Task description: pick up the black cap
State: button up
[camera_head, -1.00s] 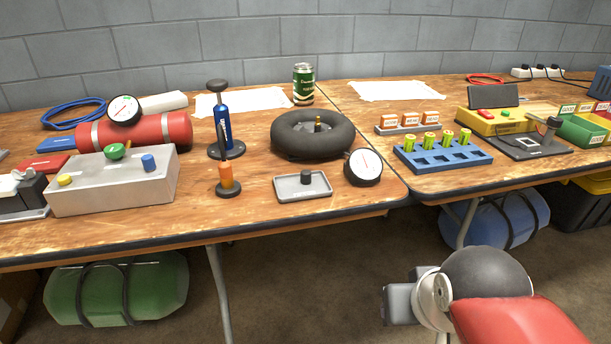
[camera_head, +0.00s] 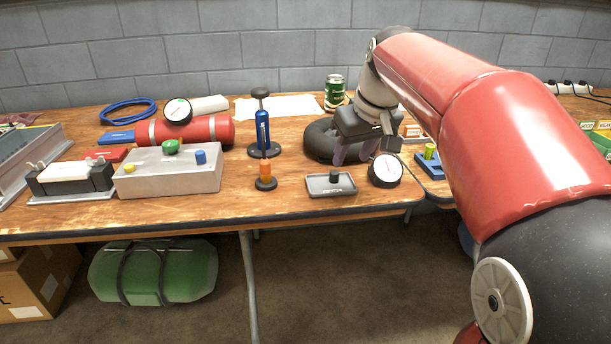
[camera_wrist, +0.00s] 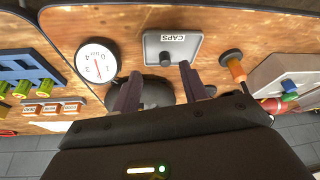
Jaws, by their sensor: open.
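The black cap (camera_head: 334,176) is a small dark cylinder standing on a shallow grey tray (camera_head: 318,188) near the table's front edge. In the wrist view the cap (camera_wrist: 166,58) shows on the tray (camera_wrist: 186,22), which is labelled CAPS. My gripper (camera_head: 352,156) is open and empty, pointing down over the front part of the black tyre, a little behind and above the tray. In the wrist view its fingers (camera_wrist: 159,80) are spread apart, with the cap beyond their tips. Part of the tyre is hidden by my gripper.
The black tyre (camera_head: 318,140) lies behind the tray. A round gauge (camera_head: 385,171) stands close to the tray's right. An orange-and-black screwdriver-like tool (camera_head: 265,172) stands to its left, with a blue pump (camera_head: 263,130) behind. Bare table lies between that tool and the tray.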

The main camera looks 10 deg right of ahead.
aim_at(335, 172)
jog(key=w+f, duration=0.1)
jog(key=f, duration=0.1)
jog(key=w+a+f, duration=0.1)
jog(key=w+f, duration=0.1)
jog(key=w+a+f, duration=0.1)
jog(key=f, duration=0.1)
jog(key=shift+w+f, duration=0.3)
jog(key=shift+w, duration=0.05)
grip_shut()
jog(key=shift+r, duration=0.1)
notch_tip(335, 172, up, 20)
jog(key=p, duration=0.2)
dwell(0.4)
